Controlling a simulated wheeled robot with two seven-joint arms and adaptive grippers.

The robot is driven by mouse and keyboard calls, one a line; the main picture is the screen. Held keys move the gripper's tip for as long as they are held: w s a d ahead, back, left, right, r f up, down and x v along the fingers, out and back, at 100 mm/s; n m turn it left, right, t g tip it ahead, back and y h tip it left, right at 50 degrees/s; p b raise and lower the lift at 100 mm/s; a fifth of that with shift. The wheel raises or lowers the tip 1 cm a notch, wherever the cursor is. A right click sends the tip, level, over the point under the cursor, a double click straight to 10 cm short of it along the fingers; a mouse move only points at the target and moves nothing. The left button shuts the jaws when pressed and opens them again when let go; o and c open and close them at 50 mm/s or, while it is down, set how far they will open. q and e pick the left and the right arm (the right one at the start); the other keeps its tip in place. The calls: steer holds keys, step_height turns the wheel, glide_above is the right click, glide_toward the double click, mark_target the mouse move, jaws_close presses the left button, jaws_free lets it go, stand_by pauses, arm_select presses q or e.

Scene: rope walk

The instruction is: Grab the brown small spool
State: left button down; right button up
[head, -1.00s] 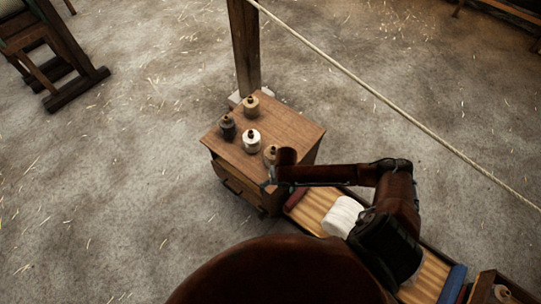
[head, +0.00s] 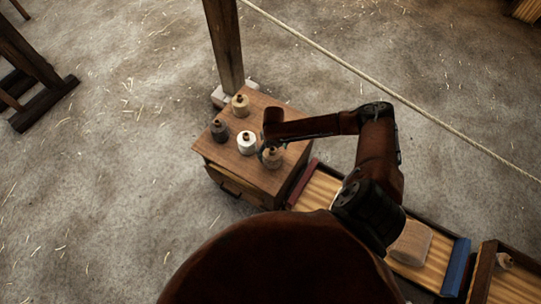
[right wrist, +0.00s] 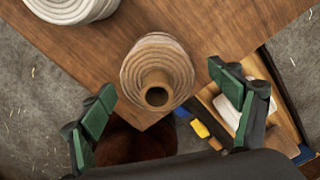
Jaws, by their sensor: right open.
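A small brown-tan spool (head: 271,160) stands upright near the front right corner of a wooden cabinet top (head: 277,119). In the right wrist view this spool (right wrist: 157,75) shows from above, with a wound body and a hollow brown core. My right gripper (head: 272,148) is over it in the head view. In the right wrist view its green-padded fingers (right wrist: 163,84) are spread wide, one on each side of the spool, with gaps on both sides. Whether the fingertips are level with the spool is hard to tell. My left gripper is not in view.
A white spool (head: 246,143), a dark grey spool (head: 218,131) and another tan spool (head: 240,105) stand on the same top. A wooden post (head: 224,45) rises behind the cabinet. A slatted tray (head: 320,188) holding a beige block (head: 411,243) lies to the right.

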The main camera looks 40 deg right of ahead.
steer(key=shift+w+a+f, duration=0.1)
steer(key=shift+a+f, duration=0.05)
steer(key=shift+f, duration=0.75)
step_height(320, 180, down, 4)
steer(key=shift+f+b, duration=0.25)
steer(key=shift+b, duration=0.65)
steer(key=shift+f, duration=0.2)
steer(key=shift+r, duration=0.1)
steer(key=c, duration=0.9)
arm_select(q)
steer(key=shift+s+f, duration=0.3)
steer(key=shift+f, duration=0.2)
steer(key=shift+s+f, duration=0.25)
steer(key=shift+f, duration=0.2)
arm_select(e)
steer(key=shift+w, duration=0.1)
steer(key=c, duration=0.6)
steer(key=shift+r, duration=0.1)
